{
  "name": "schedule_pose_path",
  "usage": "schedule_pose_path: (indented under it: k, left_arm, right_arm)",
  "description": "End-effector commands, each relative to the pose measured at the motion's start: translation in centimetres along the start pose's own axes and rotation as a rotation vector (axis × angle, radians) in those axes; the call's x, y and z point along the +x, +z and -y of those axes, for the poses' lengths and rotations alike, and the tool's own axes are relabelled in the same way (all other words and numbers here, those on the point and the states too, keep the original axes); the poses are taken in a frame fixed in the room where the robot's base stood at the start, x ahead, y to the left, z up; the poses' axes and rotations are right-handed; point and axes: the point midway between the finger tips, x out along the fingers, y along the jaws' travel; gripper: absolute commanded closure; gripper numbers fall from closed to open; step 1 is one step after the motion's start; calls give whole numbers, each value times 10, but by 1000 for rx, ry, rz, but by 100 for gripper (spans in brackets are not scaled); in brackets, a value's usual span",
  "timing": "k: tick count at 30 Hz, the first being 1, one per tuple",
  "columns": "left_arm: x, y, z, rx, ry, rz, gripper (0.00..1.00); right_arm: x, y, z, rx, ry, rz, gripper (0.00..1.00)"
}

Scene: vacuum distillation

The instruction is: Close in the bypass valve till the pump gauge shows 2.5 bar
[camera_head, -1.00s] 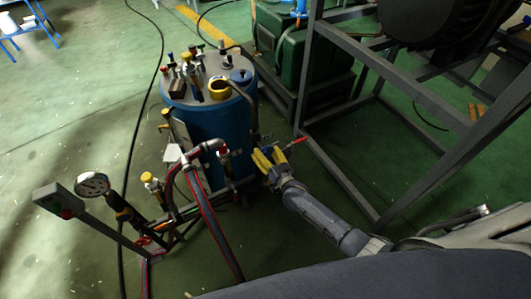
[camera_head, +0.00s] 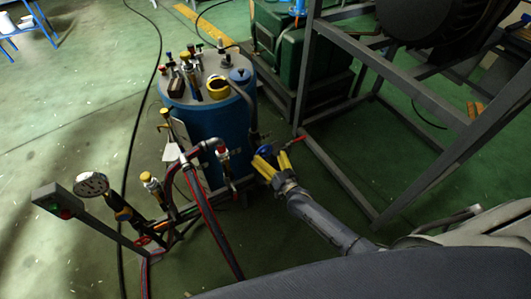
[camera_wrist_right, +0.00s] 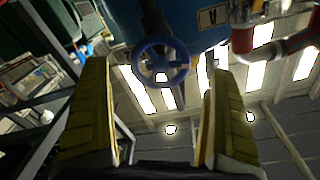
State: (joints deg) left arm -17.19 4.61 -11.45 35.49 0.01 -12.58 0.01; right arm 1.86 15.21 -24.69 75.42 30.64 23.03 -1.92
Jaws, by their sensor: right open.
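A blue handwheel valve (camera_head: 265,150) sits low beside the blue tank, partly hidden by my right gripper in the head view. My right gripper (camera_head: 271,161) has two yellow fingers, spread apart and empty, close to the wheel. In the right wrist view the wheel (camera_wrist_right: 161,60) shows between the open fingers (camera_wrist_right: 154,82), with a visible gap on each side. A round dial gauge (camera_head: 91,184) stands at the left on the pipework; its reading is too small to tell. My left gripper is not in view.
The blue tank (camera_head: 215,125) carries several fittings on its lid. A grey steel frame (camera_head: 345,178) stands to the right of my gripper. A red-tipped lever (camera_head: 298,138) is close by. Pipes and hoses (camera_head: 215,228) run left of my right arm.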

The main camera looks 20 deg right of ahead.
Motion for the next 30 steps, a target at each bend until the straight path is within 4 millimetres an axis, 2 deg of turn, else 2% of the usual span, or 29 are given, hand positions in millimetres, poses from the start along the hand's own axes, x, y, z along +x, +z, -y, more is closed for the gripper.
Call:
schedule_pose_path:
  k: [1,6,15,21,30]
  left_arm:
    - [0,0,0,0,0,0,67]
    - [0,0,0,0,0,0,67]
    - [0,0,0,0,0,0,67]
    - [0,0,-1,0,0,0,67]
    - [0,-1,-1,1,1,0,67]
  right_arm:
    - [-11,1,0,0,1,2,7]
    - [-40,0,-1,0,1,2,7]
    - [-75,0,-1,0,1,-1,7]
    - [-84,-1,-1,0,1,-1,7]
    - [-85,0,0,0,1,-1,7]
